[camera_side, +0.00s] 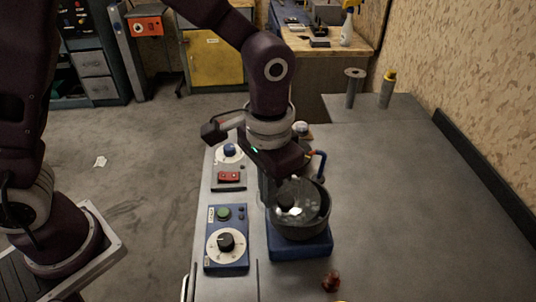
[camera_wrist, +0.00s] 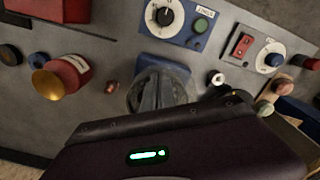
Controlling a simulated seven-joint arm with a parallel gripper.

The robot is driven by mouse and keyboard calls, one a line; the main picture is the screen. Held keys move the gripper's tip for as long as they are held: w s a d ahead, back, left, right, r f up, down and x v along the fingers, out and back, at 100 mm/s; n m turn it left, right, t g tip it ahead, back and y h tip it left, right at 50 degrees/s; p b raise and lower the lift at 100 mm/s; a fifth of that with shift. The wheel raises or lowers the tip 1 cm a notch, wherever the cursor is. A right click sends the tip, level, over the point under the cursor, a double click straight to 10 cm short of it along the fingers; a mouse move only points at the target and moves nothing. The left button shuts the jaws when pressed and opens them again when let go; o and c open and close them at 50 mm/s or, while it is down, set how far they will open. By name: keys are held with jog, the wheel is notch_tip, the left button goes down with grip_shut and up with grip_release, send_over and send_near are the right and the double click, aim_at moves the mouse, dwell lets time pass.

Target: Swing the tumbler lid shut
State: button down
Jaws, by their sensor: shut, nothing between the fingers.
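The tumbler (camera_side: 303,228) is a round dark grey drum on a blue base (camera_side: 300,248) in the side view. A glassy, see-through disc with a dark knob, seemingly the lid (camera_side: 297,207), shows at its mouth; I cannot tell whether it sits flat or tilted. My gripper (camera_side: 268,192) points down at the drum's left rear edge, shut and empty; its fingertips are partly hidden, and contact with the lid is unclear. In the wrist view the tumbler's blue base (camera_wrist: 163,65) shows beyond my gripper's body, which hides much of the drum.
A control box with a dial and green button (camera_side: 227,240) stands left of the tumbler. A box with a red switch (camera_side: 229,177) is behind it. A small reddish-brown object (camera_side: 331,282) lies in front. The bench's right side is clear.

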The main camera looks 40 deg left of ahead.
aim_at(290, 201)
jog(key=shift+w+d, duration=0.25)
jog(key=shift+d, duration=0.8)
jog(key=shift+w+d, duration=0.25)
jog(key=shift+d, duration=0.2)
jog(key=shift+w+d, duration=0.2)
jog(key=shift+d, duration=0.25)
jog(key=shift+s+a, duration=0.55)
jog(key=shift+r, duration=3.55)
